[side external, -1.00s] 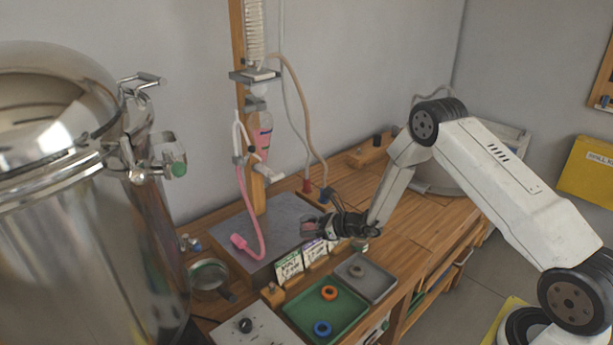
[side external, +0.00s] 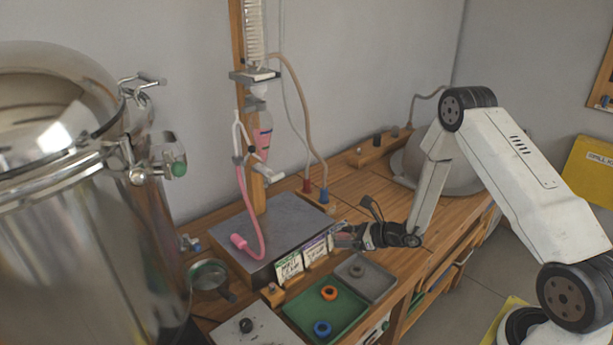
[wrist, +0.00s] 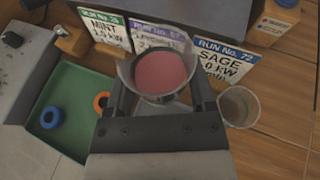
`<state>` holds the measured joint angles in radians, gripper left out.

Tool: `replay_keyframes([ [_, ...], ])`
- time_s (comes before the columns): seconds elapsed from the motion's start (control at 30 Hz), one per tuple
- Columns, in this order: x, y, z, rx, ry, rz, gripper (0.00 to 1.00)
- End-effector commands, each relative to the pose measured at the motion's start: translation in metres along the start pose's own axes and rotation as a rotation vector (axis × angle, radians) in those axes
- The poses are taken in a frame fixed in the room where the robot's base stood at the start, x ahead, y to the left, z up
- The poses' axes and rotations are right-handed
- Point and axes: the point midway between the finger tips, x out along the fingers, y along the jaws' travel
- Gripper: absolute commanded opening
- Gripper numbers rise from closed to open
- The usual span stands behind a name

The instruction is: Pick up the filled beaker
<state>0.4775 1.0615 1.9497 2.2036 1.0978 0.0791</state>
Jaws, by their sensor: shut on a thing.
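A clear beaker of pink liquid (wrist: 162,72) sits between the two fingers of my gripper (wrist: 162,92) in the wrist view. The fingers are shut on its sides, and its open top faces the camera. In the side view my gripper (side external: 348,235) is low, just right of the label cards and behind the grey tray. The held beaker is hard to make out there. Whether its base is clear of the bench cannot be told.
An empty clear cup (wrist: 239,106) stands close right of my gripper. Label cards (side external: 290,265) stand along the front of the grey platform (side external: 285,215). A green tray (side external: 310,308) with rings and a grey tray (side external: 378,277) are in front. The steel vessel (side external: 70,220) fills the left.

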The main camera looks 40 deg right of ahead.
Motion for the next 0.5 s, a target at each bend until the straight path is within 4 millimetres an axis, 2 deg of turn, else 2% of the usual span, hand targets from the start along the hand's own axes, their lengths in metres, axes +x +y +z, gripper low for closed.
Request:
replay_keyframes([
  [0.5,-0.045,0.0,-0.018,0.001,-0.001,-0.002,0.0],
])
